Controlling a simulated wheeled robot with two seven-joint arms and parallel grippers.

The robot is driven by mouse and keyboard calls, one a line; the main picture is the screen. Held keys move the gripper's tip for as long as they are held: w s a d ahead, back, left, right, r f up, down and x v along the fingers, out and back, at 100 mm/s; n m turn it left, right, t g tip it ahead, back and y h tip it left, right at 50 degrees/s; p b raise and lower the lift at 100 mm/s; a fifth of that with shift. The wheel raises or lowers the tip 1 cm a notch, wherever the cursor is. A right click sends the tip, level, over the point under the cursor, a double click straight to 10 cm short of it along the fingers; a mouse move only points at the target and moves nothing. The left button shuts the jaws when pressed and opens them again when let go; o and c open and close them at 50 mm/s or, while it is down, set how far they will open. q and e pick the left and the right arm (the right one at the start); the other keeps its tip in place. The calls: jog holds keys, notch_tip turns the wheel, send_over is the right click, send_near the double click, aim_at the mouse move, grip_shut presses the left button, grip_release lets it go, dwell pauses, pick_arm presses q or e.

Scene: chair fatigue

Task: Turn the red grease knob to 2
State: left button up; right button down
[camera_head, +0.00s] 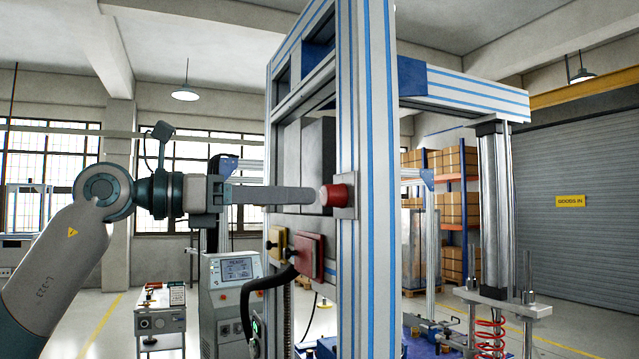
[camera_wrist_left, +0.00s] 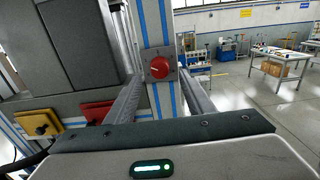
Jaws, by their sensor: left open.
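The red knob (camera_head: 338,195) sits on a small grey plate on the blue-striped aluminium post of the test frame. In the left wrist view the red knob (camera_wrist_left: 160,68) faces me, its dial marks too small to read. My left gripper (camera_head: 313,196) points level at the knob, its tips right at the knob's near face. In the left wrist view my left gripper (camera_wrist_left: 161,76) is open, with one finger on each side of the knob and free space between. I cannot tell whether a finger touches it. My right gripper is not in view.
A red box (camera_head: 310,256) and a yellow box (camera_head: 277,245) stick out from the frame below the fingers, with a black hose. A control console (camera_head: 231,285) and a small cart (camera_head: 160,317) stand behind. The floor at left is partly clear.

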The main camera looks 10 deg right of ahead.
aim_at(324, 197)
pick_arm(q)
jog(key=d+p, duration=0.1)
jog(key=d, duration=0.3)
jog(key=shift+w+r+p, duration=0.15)
jog(key=shift+w+p, duration=0.2)
jog(key=shift+w, duration=0.05)
jog(key=shift+w+d+p, duration=0.15)
jog(key=shift+d+p, duration=0.15)
jog(key=shift+d, duration=0.55)
jog(key=shift+f, duration=0.2)
jog(key=c, duration=1)
